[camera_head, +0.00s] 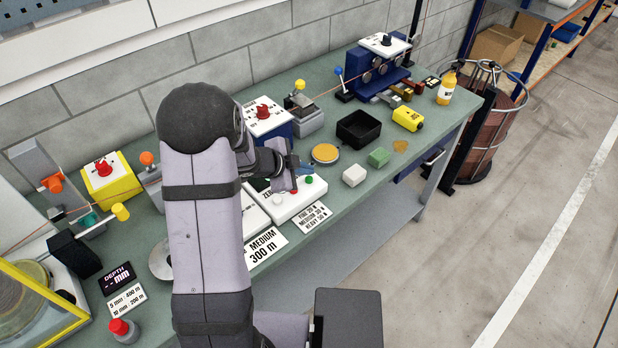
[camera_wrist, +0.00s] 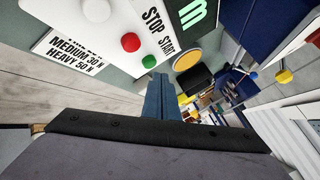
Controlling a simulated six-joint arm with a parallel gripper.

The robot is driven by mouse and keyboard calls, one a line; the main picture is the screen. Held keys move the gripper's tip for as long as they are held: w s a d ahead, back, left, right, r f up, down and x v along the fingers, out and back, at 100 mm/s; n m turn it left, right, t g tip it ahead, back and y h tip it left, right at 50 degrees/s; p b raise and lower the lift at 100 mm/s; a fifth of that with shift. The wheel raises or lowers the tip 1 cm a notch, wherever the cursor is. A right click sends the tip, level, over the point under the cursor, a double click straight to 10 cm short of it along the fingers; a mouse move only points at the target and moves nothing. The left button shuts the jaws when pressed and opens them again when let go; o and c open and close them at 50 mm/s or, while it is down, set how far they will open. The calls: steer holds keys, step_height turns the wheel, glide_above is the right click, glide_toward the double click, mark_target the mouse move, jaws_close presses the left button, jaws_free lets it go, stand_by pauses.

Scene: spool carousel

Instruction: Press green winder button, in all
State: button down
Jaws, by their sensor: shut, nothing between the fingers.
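The green button (camera_head: 309,179) sits on a white control panel (camera_head: 298,202) on the bench, beside a red button (camera_head: 294,190) and a white button (camera_head: 277,200). In the wrist view, the green button (camera_wrist: 149,61) is by the START label, next to the red button (camera_wrist: 131,42) by STOP. My gripper (camera_wrist: 154,82) is shut and empty, its blue fingertips just below the green button in the wrist view. I cannot tell whether they touch it. My arm hides part of the panel in the head view.
A MEDIUM 300 m card (camera_head: 264,247) lies in front. Machines line the wall side.

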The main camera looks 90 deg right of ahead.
steer(key=shift+f, duration=0.2)
stand_by(0.4)
steer(key=shift+f, duration=0.25)
